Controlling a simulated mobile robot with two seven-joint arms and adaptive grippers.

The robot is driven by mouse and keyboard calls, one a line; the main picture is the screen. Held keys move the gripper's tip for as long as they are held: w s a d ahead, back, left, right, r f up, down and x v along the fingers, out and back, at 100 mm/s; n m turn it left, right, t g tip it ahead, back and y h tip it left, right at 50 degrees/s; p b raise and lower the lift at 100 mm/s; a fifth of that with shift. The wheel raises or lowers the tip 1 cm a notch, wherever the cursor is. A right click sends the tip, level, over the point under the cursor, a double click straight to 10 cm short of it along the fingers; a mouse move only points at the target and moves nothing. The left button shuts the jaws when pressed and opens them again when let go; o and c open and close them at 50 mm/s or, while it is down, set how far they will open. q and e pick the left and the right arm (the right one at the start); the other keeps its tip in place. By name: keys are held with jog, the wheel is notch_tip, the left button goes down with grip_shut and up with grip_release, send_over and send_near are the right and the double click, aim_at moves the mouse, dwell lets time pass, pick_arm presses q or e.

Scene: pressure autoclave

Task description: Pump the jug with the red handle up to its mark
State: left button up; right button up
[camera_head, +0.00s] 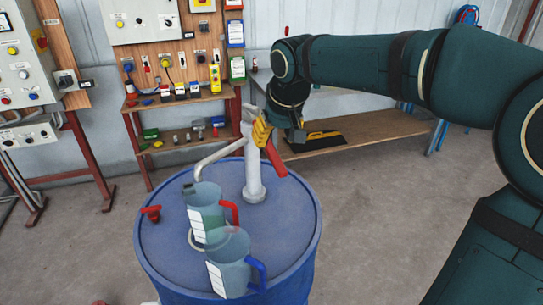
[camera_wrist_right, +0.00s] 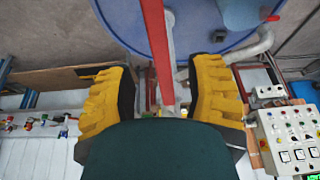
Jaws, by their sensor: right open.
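The jug with the red handle (camera_head: 206,208) stands on the blue drum lid under the end of the pump's spout (camera_head: 215,152). It has a white scale strip; its liquid level is hard to tell. The jug with the blue handle (camera_head: 232,262) stands in front of it. The pale hand pump (camera_head: 254,182) rises from the drum, with its red lever (camera_head: 275,160) slanting down to the right. My right gripper (camera_head: 262,132) is open at the lever's upper part. In the right wrist view the red lever (camera_wrist_right: 157,45) runs between its open yellow fingers (camera_wrist_right: 160,85). My left gripper is not in view.
The blue drum (camera_head: 290,235) stands on a grey floor. A small red cap (camera_head: 151,213) is on its lid at the left. Behind are a wooden tool board with shelves (camera_head: 180,100), a low bench (camera_head: 365,130) and a control box (camera_head: 22,60). The floor right of the drum is clear.

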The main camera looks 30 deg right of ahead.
aim_at(273, 151)
jog(key=b+x, duration=0.1)
jog(key=x, duration=0.5)
jog(key=shift+w+f, duration=0.1)
jog(key=shift+f, duration=0.05)
grip_shut()
